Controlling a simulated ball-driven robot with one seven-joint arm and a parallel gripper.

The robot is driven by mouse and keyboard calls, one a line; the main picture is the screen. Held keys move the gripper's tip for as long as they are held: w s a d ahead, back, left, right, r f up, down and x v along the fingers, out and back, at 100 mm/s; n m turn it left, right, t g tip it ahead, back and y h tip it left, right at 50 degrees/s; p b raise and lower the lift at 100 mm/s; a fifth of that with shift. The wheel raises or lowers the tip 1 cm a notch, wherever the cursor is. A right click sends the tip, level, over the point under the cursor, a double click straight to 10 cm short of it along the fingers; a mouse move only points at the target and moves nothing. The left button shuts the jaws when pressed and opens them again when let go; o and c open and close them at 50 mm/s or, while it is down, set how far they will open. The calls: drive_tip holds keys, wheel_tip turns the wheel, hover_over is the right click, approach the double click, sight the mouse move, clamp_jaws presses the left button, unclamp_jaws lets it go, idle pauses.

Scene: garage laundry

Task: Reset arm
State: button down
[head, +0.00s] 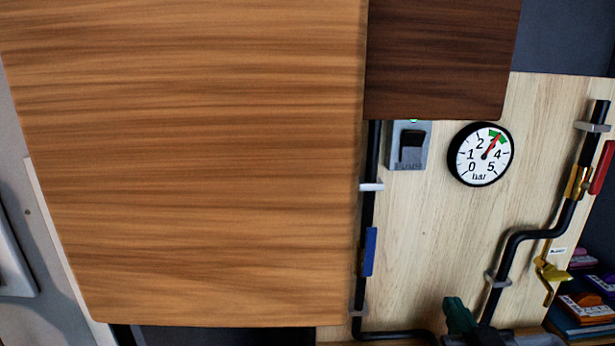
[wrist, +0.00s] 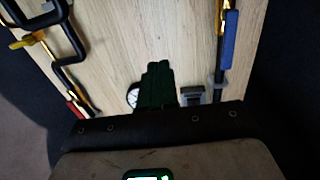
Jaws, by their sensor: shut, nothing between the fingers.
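My gripper (wrist: 157,72) shows dark green in the middle of the wrist view. Its fingers are shut together with nothing between them. They show in front of a pale wooden board and partly cover a round gauge. In the head view a dark green part of my gripper (head: 459,316) shows at the bottom edge, in front of the board's lower part. Most of my arm is out of that view.
A large wooden panel (head: 190,160) fills the head view's left. The pale board (head: 440,220) carries a pressure gauge (head: 481,154), a switch box (head: 409,145) and black pipes with a blue handle (head: 370,251), a red handle (head: 603,167) and a yellow valve (head: 550,273). Colourful boxes (head: 588,307) stand lower right.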

drive_tip(key=s+d+f+g, duration=0.2)
drive_tip(key=s+f+g, duration=0.25)
drive_tip(key=f, duration=0.55)
drive_tip(key=s+d+f+g, duration=0.2)
drive_tip(key=s+f+g, duration=0.25)
drive_tip(key=f, duration=0.45)
drive_tip(key=s+f+g, duration=0.4)
drive_tip(key=s+f, duration=0.2)
drive_tip(key=s, duration=0.4)
drive_tip(key=s+f+n+g+y, duration=0.1)
drive_tip(key=s+f+g, duration=0.3)
drive_tip(key=s, duration=0.6)
wheel_tip(320, 180, down, 2)
drive_tip(key=shift+s+f+y, duration=0.15)
drive_tip(key=shift+s+y, duration=0.15)
drive_tip(key=shift+s, duration=0.05)
